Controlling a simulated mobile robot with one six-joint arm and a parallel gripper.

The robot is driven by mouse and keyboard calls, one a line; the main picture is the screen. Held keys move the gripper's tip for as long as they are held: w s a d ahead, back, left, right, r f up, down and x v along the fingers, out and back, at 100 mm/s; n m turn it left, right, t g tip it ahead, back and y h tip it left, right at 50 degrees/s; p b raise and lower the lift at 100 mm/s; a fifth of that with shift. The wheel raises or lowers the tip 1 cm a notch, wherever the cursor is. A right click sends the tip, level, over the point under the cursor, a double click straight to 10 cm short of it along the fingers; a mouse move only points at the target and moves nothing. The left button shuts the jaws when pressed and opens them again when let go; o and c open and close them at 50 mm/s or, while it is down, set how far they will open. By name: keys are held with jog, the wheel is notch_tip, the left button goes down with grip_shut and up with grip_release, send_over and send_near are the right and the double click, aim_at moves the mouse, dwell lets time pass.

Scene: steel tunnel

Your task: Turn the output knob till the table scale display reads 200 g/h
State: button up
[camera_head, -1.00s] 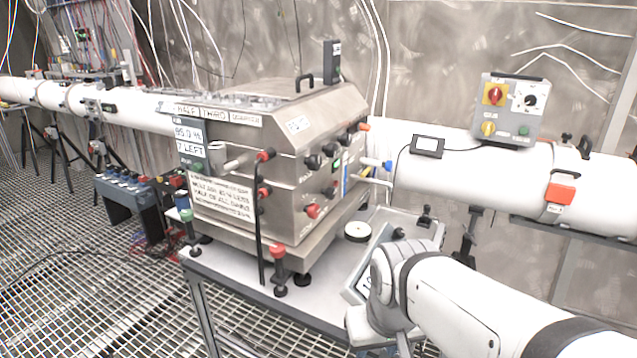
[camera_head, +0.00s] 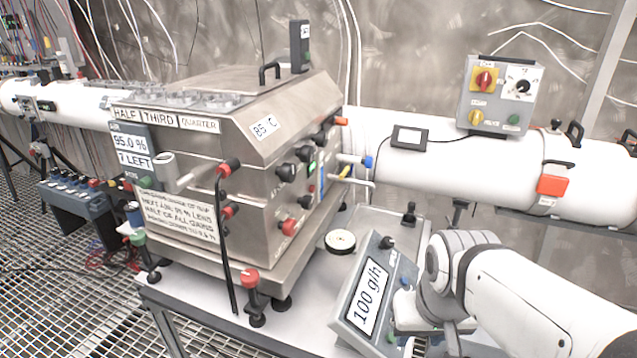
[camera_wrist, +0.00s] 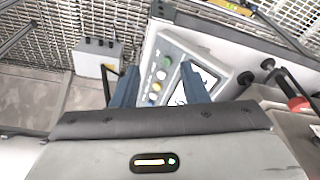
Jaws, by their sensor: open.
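The table scale console (camera_head: 352,298) is a grey sloped box on the table, right of the steel machine. Its display (camera_head: 367,298) reads 100 g/h. A black knob (camera_head: 387,242) stands at the console's far end; I cannot read a label that names it the output knob. In the wrist view the console (camera_wrist: 180,48) lies beyond my gripper (camera_wrist: 160,75), whose two blue fingers are apart with nothing between them. The right finger covers part of the display (camera_wrist: 206,78). Coloured buttons (camera_wrist: 158,87) show between the fingers. In the head view my arm hides the console's right side.
A round white-topped disc (camera_head: 340,241) sits on the table (camera_head: 300,318) beside the console. The steel machine (camera_head: 265,150) with red and black knobs stands to the left. A white pipe (camera_head: 480,170) runs behind, with a grey switch box (camera_head: 497,97) above it.

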jog(key=shift+o, duration=1.4)
jog(key=shift+w+a+m+g+y+p, duration=0.3)
jog(key=shift+w+m+g+y+p, duration=0.05)
jog(key=shift+w+m+g+y, duration=0.1)
jog(key=shift+o, duration=0.2)
jog(key=w+a+m+g+y+p, duration=0.2)
jog(key=w+a+m+y, duration=0.1)
jog(key=w+a, duration=0.1)
jog(key=shift+w+a+r+m+y, duration=0.25)
jog(key=shift+a+r+m+y, duration=0.15)
jog(key=shift+a, duration=0.25)
jog(key=m+t+y+p, duration=0.65)
jog(key=m+y, duration=0.55)
jog(key=m, duration=0.4)
send_near(311, 202)
jog(key=a, duration=0.1)
jog(key=x, duration=0.2)
jog(key=p+x, duration=0.1)
jog(key=x, duration=0.5)
jog(key=shift+w+f+p, duration=0.2)
jog(key=shift+w+p, duration=0.1)
jog(key=shift+p, duration=0.1)
jog(key=shift+c, duration=0.4)
jog(key=shift+r, duration=0.1)
jog(key=c, duration=0.9)
